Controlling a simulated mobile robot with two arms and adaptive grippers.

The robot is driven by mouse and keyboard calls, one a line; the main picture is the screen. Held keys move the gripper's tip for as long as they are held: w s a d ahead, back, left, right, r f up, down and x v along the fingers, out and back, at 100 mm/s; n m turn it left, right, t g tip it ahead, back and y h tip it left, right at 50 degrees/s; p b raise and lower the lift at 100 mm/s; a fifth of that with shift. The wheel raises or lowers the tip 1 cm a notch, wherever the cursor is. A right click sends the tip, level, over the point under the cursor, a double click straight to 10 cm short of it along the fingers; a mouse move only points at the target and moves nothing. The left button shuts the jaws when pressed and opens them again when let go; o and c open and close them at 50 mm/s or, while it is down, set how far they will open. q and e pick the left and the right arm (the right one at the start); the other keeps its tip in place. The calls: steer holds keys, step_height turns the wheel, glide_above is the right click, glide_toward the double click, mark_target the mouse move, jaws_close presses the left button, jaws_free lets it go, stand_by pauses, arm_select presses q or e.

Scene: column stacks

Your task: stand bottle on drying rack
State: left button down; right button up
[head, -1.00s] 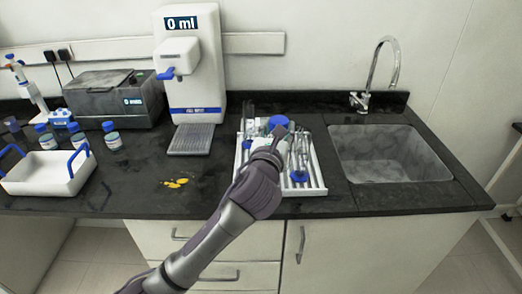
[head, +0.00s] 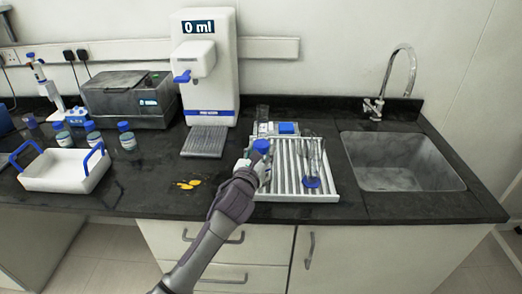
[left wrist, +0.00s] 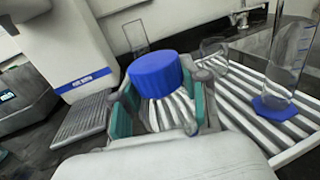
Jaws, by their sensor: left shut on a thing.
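A bottle with a blue cap (head: 262,146) is held in my left gripper (head: 256,164) at the left edge of the white slatted drying rack (head: 292,195). The left wrist view shows the blue cap (left wrist: 155,74) between the two green-padded fingers, with rack slats behind and beside it. The fingers are shut on the bottle, whose body is mostly hidden below the cap. I cannot tell whether its base touches the rack. My right gripper is not in view.
A clear cylinder with a blue base (head: 312,170) stands on the rack's right part. A blue-topped item (head: 288,128) and glassware (head: 262,116) are at its back. The dispenser (head: 209,75) stands behind left, the sink (head: 400,165) right. Bare slats lie in the rack's middle.

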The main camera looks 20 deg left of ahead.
arm_select(q)
steer(key=shift+f, duration=0.1)
steer(key=c, duration=0.6)
jaws_free()
steer(key=s+b, duration=0.1)
steer(key=s, duration=1.1)
steer(key=shift+d, duration=0.1)
